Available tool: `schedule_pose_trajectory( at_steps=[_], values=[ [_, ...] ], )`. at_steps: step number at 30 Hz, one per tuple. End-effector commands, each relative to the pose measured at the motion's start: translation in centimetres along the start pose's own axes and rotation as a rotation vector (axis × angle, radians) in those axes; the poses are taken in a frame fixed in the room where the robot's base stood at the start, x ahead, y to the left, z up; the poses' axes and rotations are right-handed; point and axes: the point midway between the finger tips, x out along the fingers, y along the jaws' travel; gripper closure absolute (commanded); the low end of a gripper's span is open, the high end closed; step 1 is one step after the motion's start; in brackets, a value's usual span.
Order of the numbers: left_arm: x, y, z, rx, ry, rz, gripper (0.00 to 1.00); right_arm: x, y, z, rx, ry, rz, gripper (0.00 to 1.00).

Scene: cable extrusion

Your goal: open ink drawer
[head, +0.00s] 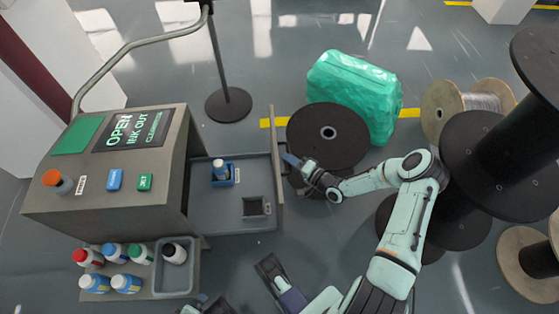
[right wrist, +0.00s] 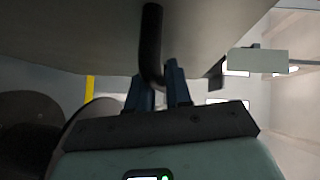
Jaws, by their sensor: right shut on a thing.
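The ink drawer (head: 235,223) is a grey tray that stands pulled out from the right side of the grey machine (head: 150,190). My right gripper (head: 291,161) is at the outer face of the drawer's front panel (head: 277,165). In the right wrist view its blue fingers (right wrist: 158,88) are shut on the black drawer handle (right wrist: 150,45). My left gripper (head: 203,299) shows only partly at the bottom edge; its jaws are unclear.
A side shelf (head: 155,282) holds several capped bottles and a grey bin. A black post base (head: 228,105) stands behind the drawer. A dark cable spool (head: 328,135) and a green wrapped bundle (head: 355,90) stand close to the drawer's right.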

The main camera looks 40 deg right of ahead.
Motion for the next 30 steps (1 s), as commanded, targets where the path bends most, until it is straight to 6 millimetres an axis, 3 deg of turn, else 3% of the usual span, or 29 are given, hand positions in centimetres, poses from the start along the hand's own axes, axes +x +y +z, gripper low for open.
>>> schedule_pose_trajectory(
  at_steps=[14,15,16,17,26,30],
  values=[
    [0.0,0.0,-0.1,0.000,0.002,0.000,0.00,-0.4,0.1,-0.3,-0.001,-0.003,-0.001,1.00],
    [0.0,0.0,-0.1,0.000,0.002,0.000,0.00,-0.4,0.1,-0.3,-0.001,-0.003,-0.001,0.74],
    [0.0,0.0,-0.1,0.000,0.002,0.000,0.00,-0.4,0.1,-0.3,-0.001,-0.003,-0.001,0.65],
    [0.0,0.0,-0.1,0.000,0.002,0.000,0.00,-0.4,0.1,-0.3,-0.001,-0.003,-0.001,0.61],
    [0.0,0.0,0.0,0.000,0.000,0.000,0.00,-0.5,0.1,-0.4,-0.001,-0.001,0.000,0.61],
    [-0.5,0.2,0.4,0.001,-0.012,0.001,0.00,-1.8,0.0,-0.5,-0.001,0.001,0.001,0.61]
  ],
)
